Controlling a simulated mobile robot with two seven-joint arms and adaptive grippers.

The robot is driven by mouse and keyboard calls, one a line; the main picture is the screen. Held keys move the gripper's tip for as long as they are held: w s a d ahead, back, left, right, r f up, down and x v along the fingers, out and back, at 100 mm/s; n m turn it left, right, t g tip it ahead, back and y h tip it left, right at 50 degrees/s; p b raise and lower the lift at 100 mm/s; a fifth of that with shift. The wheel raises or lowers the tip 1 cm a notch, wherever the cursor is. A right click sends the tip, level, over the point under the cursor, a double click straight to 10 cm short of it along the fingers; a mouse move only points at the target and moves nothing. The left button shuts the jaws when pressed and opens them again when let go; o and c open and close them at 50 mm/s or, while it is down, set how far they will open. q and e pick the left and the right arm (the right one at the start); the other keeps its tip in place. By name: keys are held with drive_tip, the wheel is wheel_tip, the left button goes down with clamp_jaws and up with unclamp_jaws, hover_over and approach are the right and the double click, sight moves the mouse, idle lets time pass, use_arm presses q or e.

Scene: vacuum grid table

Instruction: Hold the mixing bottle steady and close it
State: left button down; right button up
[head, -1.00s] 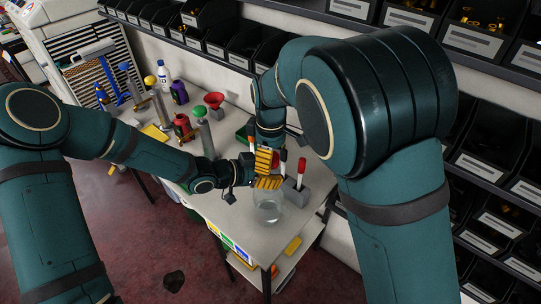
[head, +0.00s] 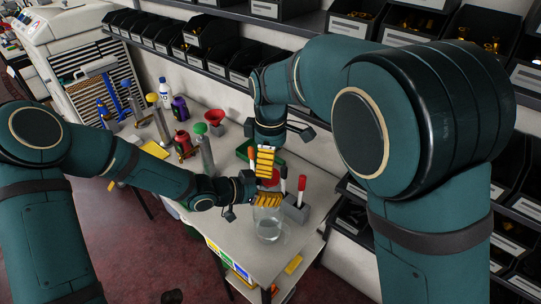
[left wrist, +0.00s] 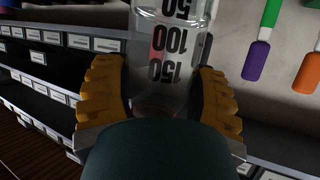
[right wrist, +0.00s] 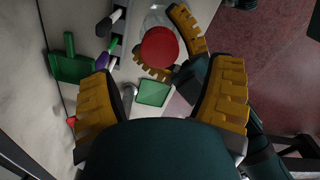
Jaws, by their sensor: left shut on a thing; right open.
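The mixing bottle (head: 268,230) is clear and stands at the table's front corner. My left gripper (head: 268,199) is shut around its upper part. In the left wrist view, the bottle (left wrist: 172,45) shows its 50, 100 and 150 marks between the fingers. A red cap (right wrist: 160,47) shows at the bottle's top, between the left fingers, in the right wrist view; whether it is fully seated I cannot tell. My right gripper (head: 264,162) is open and empty above the cap, apart from it. In the head view, the cap (head: 270,179) is partly hidden by the yellow fingers.
A grey holder (head: 296,208) with red-handled tools stands right beside the bottle. Shelves of black bins line the wall. The table's front edge is close to the bottle.

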sight(270, 191)
wheel_tip(270, 191, up, 2)
drive_tip(key=n, duration=0.3)
drive_tip(key=shift+r+n, duration=0.2)
drive_tip(key=shift+n, duration=0.2)
drive_tip(key=shift+f, duration=4)
drive_tip(key=c, duration=1.3)
drive_tip(key=shift+c, duration=0.2)
drive_tip(key=shift+m, duration=1.6)
